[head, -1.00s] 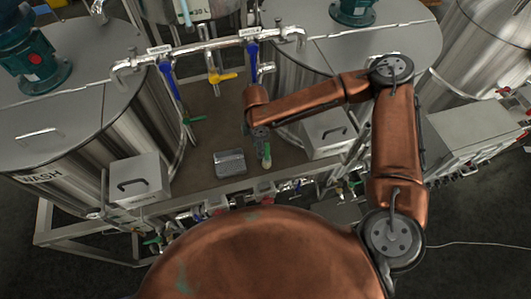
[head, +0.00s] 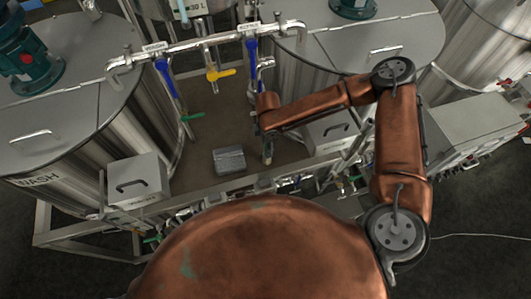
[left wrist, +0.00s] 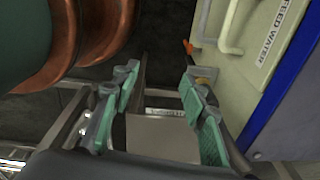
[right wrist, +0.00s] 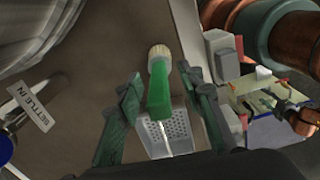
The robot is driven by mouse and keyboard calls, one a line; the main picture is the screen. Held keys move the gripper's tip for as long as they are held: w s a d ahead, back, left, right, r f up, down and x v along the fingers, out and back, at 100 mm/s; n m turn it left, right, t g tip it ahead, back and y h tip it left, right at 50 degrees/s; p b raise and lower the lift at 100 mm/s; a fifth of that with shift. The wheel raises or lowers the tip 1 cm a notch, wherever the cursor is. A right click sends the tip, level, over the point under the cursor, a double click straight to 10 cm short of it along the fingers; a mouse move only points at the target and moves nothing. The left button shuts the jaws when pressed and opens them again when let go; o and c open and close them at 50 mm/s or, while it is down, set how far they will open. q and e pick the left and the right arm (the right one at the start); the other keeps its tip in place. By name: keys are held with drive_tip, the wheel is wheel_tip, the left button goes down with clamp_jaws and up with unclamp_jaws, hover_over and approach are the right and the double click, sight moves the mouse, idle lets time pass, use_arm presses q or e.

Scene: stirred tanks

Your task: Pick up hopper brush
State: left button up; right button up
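The hopper brush, with a green handle and a cream end, shows in the right wrist view (right wrist: 158,85), between my right gripper's fingers. In the head view it is a small, partly covered shape (head: 267,158) on the brown deck, right of a grey metal box. My right gripper (right wrist: 160,76) is open, with a finger on each side of the brush and visible gaps. In the head view the right wrist hangs just above the brush. My left gripper (left wrist: 163,88) is open and empty in the left wrist view; it is out of the head view.
A grey perforated holder (right wrist: 182,132) lies below the brush in the right wrist view. The grey metal box (head: 229,160) lies close by on the deck. Lidded boxes (head: 138,180) (head: 328,132), steel tanks (head: 60,140) and valve pipes (head: 205,45) surround the spot.

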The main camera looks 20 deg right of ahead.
wheel_tip(320, 180, down, 2)
drive_tip(key=shift+f, duration=0.15)
drive_tip(key=shift+w+a+f+p, duration=0.1)
drive_tip(key=shift+a+f+p, duration=0.05)
drive_tip(key=shift+f+p, duration=0.15)
drive_tip(key=shift+c, duration=0.2)
drive_tip(key=c, duration=0.3)
use_arm(q)
drive_tip(key=shift+w+r, duration=0.5)
drive_tip(key=shift+r, duration=0.1)
use_arm(e)
clamp_jaws()
